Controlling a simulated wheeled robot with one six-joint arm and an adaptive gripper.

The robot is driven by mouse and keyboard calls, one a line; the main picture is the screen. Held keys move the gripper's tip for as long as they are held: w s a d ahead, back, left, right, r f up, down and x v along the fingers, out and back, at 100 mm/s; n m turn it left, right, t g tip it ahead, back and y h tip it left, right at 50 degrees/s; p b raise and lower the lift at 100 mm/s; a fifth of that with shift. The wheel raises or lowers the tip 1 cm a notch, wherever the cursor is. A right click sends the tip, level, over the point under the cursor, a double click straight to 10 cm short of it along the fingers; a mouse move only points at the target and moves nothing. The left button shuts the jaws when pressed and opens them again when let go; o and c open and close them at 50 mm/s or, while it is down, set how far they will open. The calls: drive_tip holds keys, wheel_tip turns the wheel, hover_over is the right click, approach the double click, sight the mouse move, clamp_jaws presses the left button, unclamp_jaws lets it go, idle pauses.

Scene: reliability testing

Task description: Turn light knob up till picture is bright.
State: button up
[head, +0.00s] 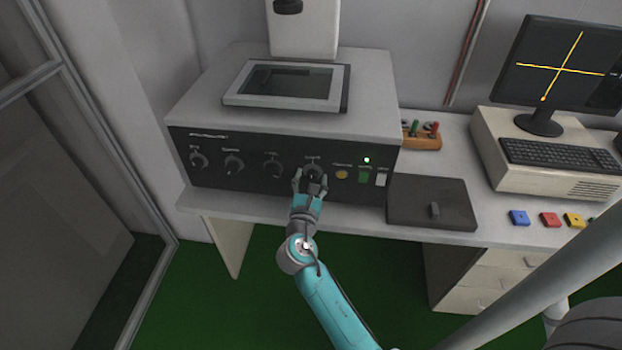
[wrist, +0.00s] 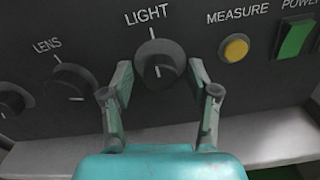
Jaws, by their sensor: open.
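The light knob (wrist: 160,66) is a dark round knob with a white pointer line, under the word LIGHT on the black front panel. Its pointer line stands close to upright in the wrist view. In the head view the light knob (head: 313,168) is partly covered by my gripper (head: 311,183). My gripper also shows in the wrist view (wrist: 160,90), its fingers apart on either side of the knob's lower part. I cannot tell whether they touch it. The monitor (head: 560,68) shows a yellow cross on a dark screen.
The lens knob (wrist: 73,80) is left of the light knob. The yellow measure button (wrist: 235,47) and green power switch (wrist: 297,38) are to the right. A dark box (head: 432,203) with a small handle, a keyboard (head: 560,155) and coloured blocks (head: 550,219) lie further right.

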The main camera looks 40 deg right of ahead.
drive_tip(key=shift+w+d, duration=0.1)
drive_tip(key=shift+d, duration=0.05)
clamp_jaws()
idle(0.4)
